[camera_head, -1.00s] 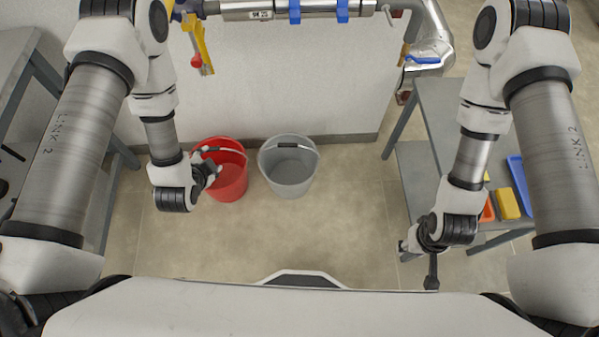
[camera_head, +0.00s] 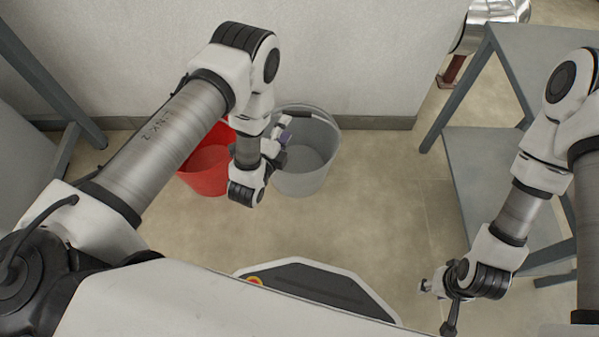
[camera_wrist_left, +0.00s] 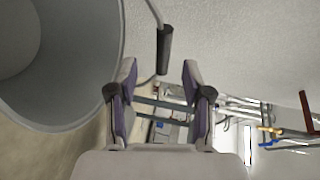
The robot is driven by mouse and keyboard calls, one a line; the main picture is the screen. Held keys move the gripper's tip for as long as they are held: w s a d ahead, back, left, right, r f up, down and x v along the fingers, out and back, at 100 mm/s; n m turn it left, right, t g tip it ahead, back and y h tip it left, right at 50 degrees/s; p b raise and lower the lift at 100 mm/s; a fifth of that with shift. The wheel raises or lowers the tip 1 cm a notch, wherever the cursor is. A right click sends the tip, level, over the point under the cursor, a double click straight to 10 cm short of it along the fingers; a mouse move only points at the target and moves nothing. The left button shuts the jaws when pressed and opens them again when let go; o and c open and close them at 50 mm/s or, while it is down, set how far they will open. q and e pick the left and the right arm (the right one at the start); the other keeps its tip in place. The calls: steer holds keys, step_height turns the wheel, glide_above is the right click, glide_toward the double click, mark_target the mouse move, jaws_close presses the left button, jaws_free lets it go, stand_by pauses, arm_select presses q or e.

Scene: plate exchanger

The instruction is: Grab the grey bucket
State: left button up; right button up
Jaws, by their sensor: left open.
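The grey bucket (camera_head: 316,168) stands upright on the floor near the wall, with its handle (camera_head: 297,116) at the rim's far side. My left gripper (camera_head: 284,136) is over the bucket's left side and hides part of it. In the left wrist view, the bucket (camera_wrist_left: 75,70) fills the left side. The dark handle grip (camera_wrist_left: 164,50) lies just beyond and between the fingertips of my open left gripper (camera_wrist_left: 159,74); the jaws hold nothing. My right gripper (camera_head: 436,288) is at the lower right, away from the bucket, and its jaws are too small to read.
A red bucket (camera_head: 203,170) stands directly left of the grey one, partly behind my left arm. A grey shelf table (camera_head: 480,160) is on the right, another grey frame (camera_head: 35,85) on the left. The wall is close behind the buckets.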

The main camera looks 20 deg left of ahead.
mark_target(296, 115)
arm_select(q)
steer(key=b+x, duration=0.1)
steer(key=x, duration=0.1)
steer(key=b+x, duration=0.1)
steer(key=x, duration=0.1)
steer(key=b+x, duration=0.1)
steer(key=x, duration=0.1)
steer(key=shift+w+d, duration=0.3)
steer(key=shift+d, duration=0.05)
steer(key=shift+w+r, duration=0.1)
steer(key=shift+w, duration=0.15)
steer(key=shift+r, duration=0.1)
jaws_close()
